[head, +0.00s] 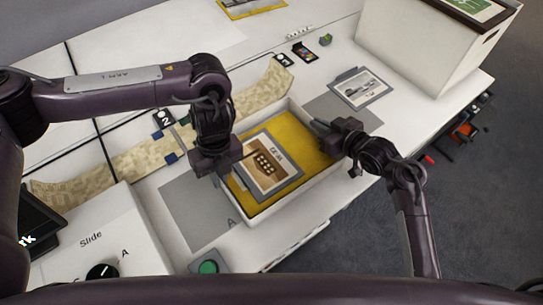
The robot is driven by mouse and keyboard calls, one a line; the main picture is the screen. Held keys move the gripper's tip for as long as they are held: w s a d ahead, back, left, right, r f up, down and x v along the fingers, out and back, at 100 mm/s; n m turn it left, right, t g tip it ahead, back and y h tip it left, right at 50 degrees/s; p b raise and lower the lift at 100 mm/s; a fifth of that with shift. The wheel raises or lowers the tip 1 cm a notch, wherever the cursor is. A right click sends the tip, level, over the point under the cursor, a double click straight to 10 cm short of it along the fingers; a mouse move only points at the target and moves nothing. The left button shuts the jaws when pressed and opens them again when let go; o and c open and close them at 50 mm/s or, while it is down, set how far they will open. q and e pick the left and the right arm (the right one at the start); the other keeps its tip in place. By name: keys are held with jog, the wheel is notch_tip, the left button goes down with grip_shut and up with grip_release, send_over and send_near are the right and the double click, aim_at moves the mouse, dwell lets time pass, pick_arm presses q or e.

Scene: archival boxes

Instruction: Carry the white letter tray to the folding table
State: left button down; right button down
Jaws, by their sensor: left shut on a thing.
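The white letter tray (297,203) has a yellow floor and sits on or just above the white work surface; I cannot tell which. A grey-bordered picture card (268,165) lies inside it. My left gripper (222,176) is shut at the tray's left wall, its fingertips partly hidden. My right gripper (326,131) is at the tray's right wall, towards the far corner; its jaw gap is not clear. I cannot pick out a separate folding table in this view.
A large white box (412,51) stands at the back right. A framed card (360,88) lies right of the tray. A patterned strip (140,163) runs behind it. Grey mats (190,215) lie on the surface. A white device marked "Slide" (95,240) stands front left.

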pick_arm(q)
jog(key=shift+r, duration=0.1)
pick_arm(e)
jog(key=shift+r, duration=0.15)
